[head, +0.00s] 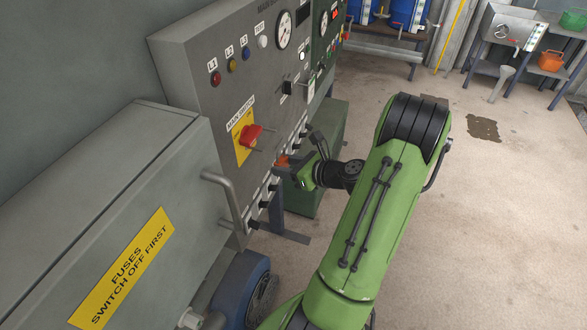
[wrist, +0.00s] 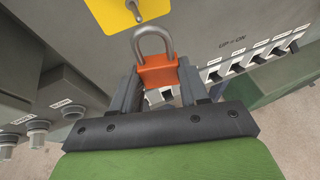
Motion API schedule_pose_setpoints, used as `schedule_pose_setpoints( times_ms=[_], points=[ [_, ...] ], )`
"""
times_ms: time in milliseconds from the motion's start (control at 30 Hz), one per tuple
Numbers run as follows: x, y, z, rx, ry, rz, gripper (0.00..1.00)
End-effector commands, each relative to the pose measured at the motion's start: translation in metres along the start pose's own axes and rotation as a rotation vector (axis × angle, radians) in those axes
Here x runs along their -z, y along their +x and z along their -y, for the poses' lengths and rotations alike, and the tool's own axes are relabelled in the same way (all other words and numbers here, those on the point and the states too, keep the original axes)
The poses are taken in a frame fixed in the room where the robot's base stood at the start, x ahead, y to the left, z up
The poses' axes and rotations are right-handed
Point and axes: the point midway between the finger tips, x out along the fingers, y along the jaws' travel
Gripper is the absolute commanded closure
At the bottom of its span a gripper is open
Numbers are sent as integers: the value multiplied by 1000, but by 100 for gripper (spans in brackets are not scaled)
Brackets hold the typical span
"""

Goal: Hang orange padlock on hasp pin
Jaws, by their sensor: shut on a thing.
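The orange padlock (wrist: 158,73) is between the two fingers of my gripper (wrist: 158,84) in the wrist view. Its grey shackle points up, away from my palm, and looks closed. In the head view only a bit of the padlock (head: 282,161) shows at the tip of my gripper (head: 287,168), in front of the cabinet's lower edge. A metal pin (wrist: 135,10) stands out from the yellow plate (wrist: 108,14), above the shackle and apart from it in the picture. In the head view the yellow plate (head: 238,148) carries a red main switch (head: 250,135).
The grey control panel (head: 190,70) has lamps, gauges and a row of small switches (wrist: 235,68) along its lower edge. A fuse box (head: 90,210) with a bar handle (head: 226,195) juts out at left. Open floor (head: 480,230) lies to the right.

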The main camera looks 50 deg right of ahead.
Motion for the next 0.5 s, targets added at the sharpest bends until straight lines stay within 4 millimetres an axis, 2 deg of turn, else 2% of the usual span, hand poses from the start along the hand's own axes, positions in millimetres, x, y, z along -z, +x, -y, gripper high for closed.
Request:
schedule_pose_setpoints(
  times_ms=[500],
  points=[
    [-10,34,-10,-2,-1,1,90]
  ],
)
